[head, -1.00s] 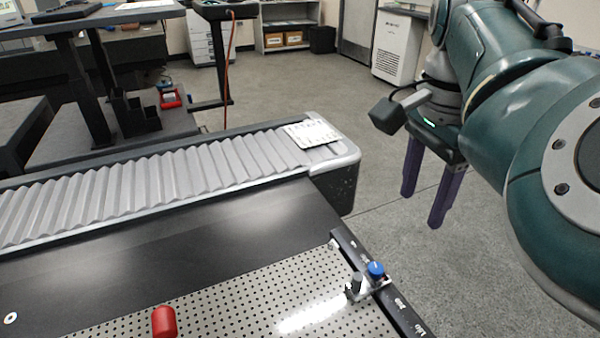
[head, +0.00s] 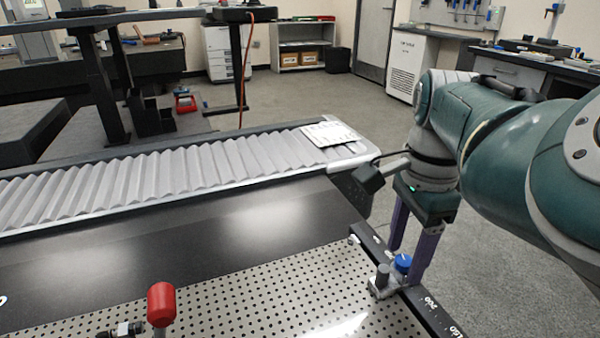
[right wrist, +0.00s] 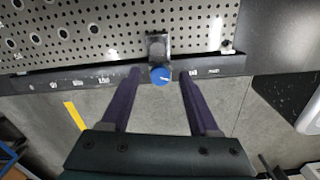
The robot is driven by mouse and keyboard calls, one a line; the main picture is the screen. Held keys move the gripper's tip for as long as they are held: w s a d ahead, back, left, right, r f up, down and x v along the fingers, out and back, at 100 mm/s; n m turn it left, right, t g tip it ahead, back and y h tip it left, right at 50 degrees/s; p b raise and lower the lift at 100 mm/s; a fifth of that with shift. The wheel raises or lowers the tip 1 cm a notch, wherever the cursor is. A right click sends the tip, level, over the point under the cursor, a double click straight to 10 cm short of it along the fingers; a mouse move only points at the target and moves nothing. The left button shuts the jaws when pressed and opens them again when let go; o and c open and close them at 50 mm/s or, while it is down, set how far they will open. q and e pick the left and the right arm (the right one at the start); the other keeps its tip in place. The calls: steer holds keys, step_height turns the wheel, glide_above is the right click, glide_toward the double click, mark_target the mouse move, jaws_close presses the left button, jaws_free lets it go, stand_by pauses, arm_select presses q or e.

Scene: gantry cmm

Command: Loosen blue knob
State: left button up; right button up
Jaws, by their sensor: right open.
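The blue knob (head: 403,262) sits on a small metal clamp (head: 382,282) at the right edge of the perforated plate, on the black scale rail. My right gripper (head: 405,264) points down at the knob with its purple fingers apart. In the right wrist view, the knob (right wrist: 160,75) shows between and slightly beyond the two fingertips (right wrist: 161,74), with gaps on both sides. I see no contact with it. My left gripper is not in view.
A red-capped handle (head: 161,304) stands on the perforated plate (head: 260,300) at the front left. A ribbed bellows cover (head: 150,178) runs behind it, with a white card (head: 330,133) on its right end. Open floor lies to the right.

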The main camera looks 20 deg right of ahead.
jaws_close()
stand_by(0.5)
